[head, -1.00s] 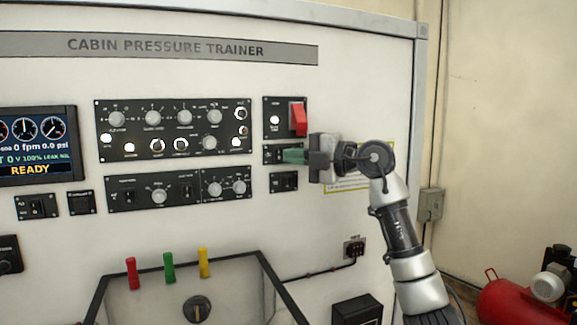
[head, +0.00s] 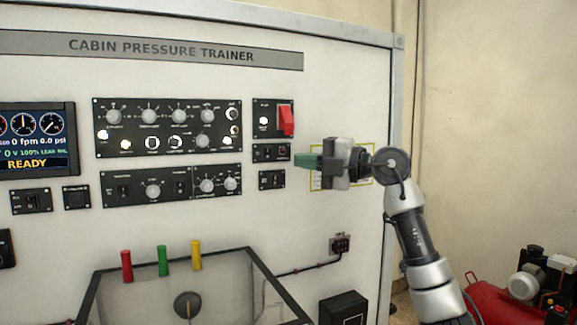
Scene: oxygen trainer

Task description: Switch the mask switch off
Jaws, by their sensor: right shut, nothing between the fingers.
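The labels on the small switches are too small to read, so I cannot tell which is the mask switch. A small black switch panel (head: 271,152) sits below the red guarded switch panel (head: 265,120), and another small switch panel (head: 271,180) is under it. Two more small switch panels (head: 31,201) are below the display at the left. My right gripper (head: 299,160), with green fingers, is shut and empty. It is just right of the upper small panel, with a gap in the picture between them. My left gripper is not in view.
A large knob panel (head: 167,160) and a lower knob panel (head: 140,200) are on the white wall. The display (head: 36,170) reads READY. Red, green and yellow handles (head: 163,261) stand below. A red compressor (head: 487,300) is on the floor at the right.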

